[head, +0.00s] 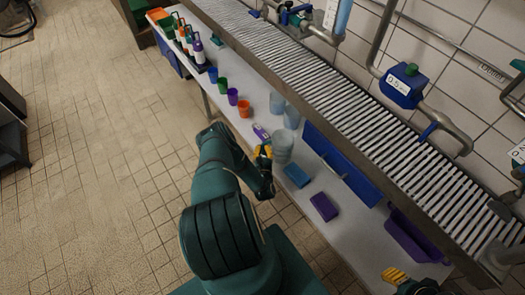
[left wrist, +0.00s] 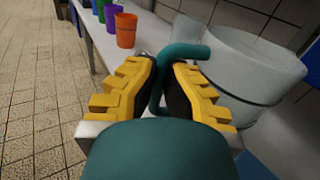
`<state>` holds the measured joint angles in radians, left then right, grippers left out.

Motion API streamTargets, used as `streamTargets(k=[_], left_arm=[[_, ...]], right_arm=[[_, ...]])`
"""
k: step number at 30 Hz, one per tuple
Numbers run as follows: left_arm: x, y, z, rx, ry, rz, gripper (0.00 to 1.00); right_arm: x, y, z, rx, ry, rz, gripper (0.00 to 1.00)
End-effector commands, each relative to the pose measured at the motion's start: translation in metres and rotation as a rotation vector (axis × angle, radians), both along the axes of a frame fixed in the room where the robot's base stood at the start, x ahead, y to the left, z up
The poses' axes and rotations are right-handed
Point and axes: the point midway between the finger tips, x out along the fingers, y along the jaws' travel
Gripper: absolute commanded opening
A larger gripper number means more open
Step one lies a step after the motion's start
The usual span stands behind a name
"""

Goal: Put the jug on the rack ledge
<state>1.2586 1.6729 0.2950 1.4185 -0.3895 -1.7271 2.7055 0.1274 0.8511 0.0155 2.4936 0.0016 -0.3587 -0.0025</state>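The jug (head: 283,148) is pale, greyish and translucent, and stands on the white lower shelf. In the left wrist view the jug (left wrist: 235,68) is large and close, with a teal handle (left wrist: 168,72). My left gripper (head: 264,162) is at the jug's near left side. In the left wrist view its yellow fingers (left wrist: 166,85) are closed on both sides of the handle. The slatted rack ledge (head: 345,95) runs above and behind the shelf. My right gripper (head: 394,277) shows only partly at the bottom edge; its opening cannot be told.
More pale containers (head: 291,118) stand just behind the jug. An orange cup (head: 244,108) and several coloured cups are farther left. A blue block (head: 297,175) and a purple block (head: 324,207) lie to the right. Pipes with a blue valve box (head: 404,86) run above the rack.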

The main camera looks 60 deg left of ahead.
Motion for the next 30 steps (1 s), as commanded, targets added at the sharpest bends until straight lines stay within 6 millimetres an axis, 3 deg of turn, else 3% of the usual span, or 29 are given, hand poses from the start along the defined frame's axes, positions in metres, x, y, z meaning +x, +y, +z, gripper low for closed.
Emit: streamTargets(k=[11,14,15,26,30], left_arm=[[0.0,0.0,-0.006,0.0,-0.001,0.0,0.0],[0.001,0.0,-0.006,0.0,-0.001,-0.001,0.33],[0.001,0.0,-0.006,0.0,-0.001,-0.001,0.34],[0.001,0.0,-0.003,0.0,-0.001,-0.001,0.34],[-0.01,-0.016,-0.004,-0.003,0.001,-0.001,0.34]], right_arm=[[0.0,0.0,-0.001,0.0,-0.001,0.0,0.41],[0.0,0.0,-0.001,0.0,-0.001,0.0,0.41],[0.0,0.0,-0.001,0.0,-0.001,0.0,0.41],[0.0,0.0,-0.001,0.0,-0.001,0.0,0.41],[-0.001,0.0,0.004,0.0,0.001,0.0,0.41]])
